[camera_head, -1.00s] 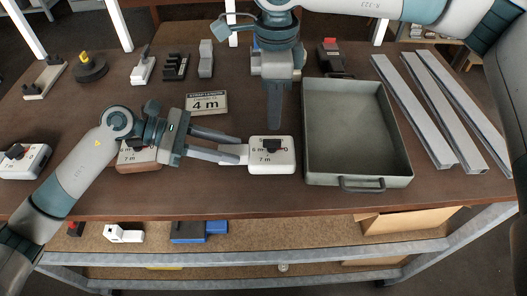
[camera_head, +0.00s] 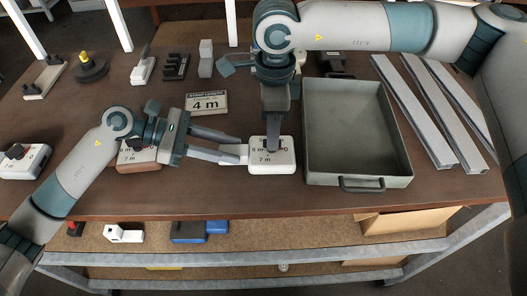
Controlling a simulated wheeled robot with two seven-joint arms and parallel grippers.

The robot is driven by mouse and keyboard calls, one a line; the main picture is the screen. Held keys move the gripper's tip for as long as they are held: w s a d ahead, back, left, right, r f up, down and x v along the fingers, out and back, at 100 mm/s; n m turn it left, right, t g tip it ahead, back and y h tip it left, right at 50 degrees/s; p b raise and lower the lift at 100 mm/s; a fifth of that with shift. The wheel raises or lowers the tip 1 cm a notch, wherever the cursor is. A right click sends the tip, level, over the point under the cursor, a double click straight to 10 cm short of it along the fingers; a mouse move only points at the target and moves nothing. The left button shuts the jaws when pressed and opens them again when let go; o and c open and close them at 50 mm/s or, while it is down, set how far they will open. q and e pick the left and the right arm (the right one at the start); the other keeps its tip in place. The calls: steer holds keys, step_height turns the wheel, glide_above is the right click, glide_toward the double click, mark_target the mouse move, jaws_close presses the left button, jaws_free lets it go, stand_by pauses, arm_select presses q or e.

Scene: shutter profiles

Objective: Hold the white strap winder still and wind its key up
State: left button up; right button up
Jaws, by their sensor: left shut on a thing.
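The white strap winder (camera_head: 272,165) lies on the table left of the grey tray, with metre marks on its top. Its dark key is mostly hidden behind my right gripper's fingers; a small red mark shows beside it. My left gripper (camera_head: 236,153) comes from the left and is shut on the white tab at the winder's left side. My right gripper (camera_head: 273,146) points down from above, its fingertips at the key. Its fingers are seen edge-on, so I cannot tell whether they are open or shut, or whether they touch the key.
A sign reading 4 m (camera_head: 206,102) stands behind the winder. The open grey tray (camera_head: 358,181) is close on the right, with long grey profiles (camera_head: 415,110) beyond it. A brown winder (camera_head: 139,157) sits under my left arm, and another white one (camera_head: 25,162) at far left.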

steer(key=shift+f, duration=0.75)
steer(key=shift+c, duration=0.6)
jaws_close()
steer(key=n, duration=0.6)
